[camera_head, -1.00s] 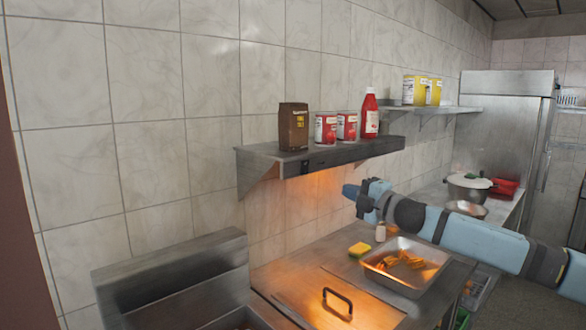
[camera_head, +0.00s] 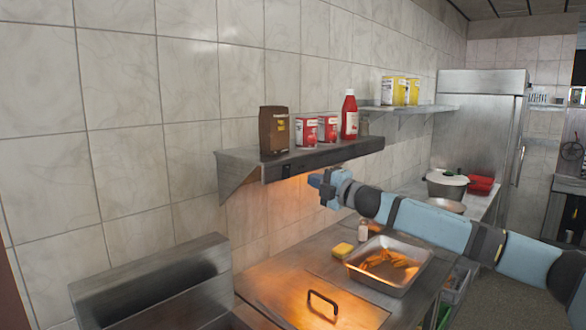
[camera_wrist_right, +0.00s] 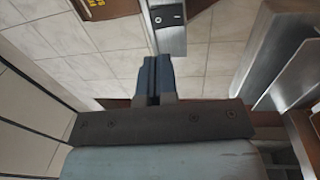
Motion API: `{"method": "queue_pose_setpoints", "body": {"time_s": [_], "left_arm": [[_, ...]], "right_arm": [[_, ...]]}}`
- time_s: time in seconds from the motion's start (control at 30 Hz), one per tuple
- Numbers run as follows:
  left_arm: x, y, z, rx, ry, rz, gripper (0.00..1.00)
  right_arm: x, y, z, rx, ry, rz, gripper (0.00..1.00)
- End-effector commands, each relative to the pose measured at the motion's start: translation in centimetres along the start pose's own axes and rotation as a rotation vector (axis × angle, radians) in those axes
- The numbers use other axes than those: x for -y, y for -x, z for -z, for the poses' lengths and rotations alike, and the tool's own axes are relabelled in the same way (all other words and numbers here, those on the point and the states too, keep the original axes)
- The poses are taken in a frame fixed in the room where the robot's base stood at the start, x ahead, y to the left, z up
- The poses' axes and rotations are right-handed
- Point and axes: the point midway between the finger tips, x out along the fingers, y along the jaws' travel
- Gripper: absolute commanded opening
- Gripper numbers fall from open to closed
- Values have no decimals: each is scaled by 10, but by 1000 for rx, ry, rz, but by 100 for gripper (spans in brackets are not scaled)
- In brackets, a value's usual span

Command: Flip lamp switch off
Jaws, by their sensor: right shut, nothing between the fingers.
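The lamp switch (camera_head: 286,170) is a small dark plate on the front edge of the metal shelf (camera_head: 330,154), near its left end. In the right wrist view the switch (camera_wrist_right: 168,18) shows as a black plate with small marks, just beyond my fingertips. An orange glow under the shelf shows the lamp is lit; the lamp itself is hidden. My right gripper (camera_head: 315,181) is shut and empty, right of the switch and slightly below the shelf edge. In the wrist view its fingers (camera_wrist_right: 154,62) are together and appear apart from the switch. My left gripper is not in view.
On the shelf stand a brown bag (camera_head: 275,131), two red-and-white cans (camera_head: 317,130) and a red bottle (camera_head: 349,116). Below are a tray of fries (camera_head: 388,268), a yellow sponge (camera_head: 343,250), a small shaker (camera_head: 362,231) and a lid with a handle (camera_head: 322,302).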

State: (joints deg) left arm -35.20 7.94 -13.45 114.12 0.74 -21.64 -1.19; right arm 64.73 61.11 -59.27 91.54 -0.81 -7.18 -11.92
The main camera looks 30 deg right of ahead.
Motion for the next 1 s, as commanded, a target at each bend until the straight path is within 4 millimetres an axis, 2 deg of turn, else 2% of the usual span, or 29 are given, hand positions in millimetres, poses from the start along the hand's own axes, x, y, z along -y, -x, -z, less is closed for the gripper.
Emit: {"method": "queue_pose_setpoints", "body": {"time_s": [0.03, 0.2, 0.4, 0.6, 1.0], "left_arm": [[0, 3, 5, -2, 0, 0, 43], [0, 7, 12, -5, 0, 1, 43], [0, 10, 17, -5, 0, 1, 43], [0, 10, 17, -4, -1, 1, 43], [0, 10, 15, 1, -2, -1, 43]], "right_arm": [[-4, -13, 1, -1, -2, -3, 0], [-3, -48, 1, 0, 0, -1, 0], [-2, -75, 0, 0, 0, -1, 0], [-1, -84, 0, 0, 1, -1, 0], [-1, -86, 2, 0, 0, -1, 0]]}}
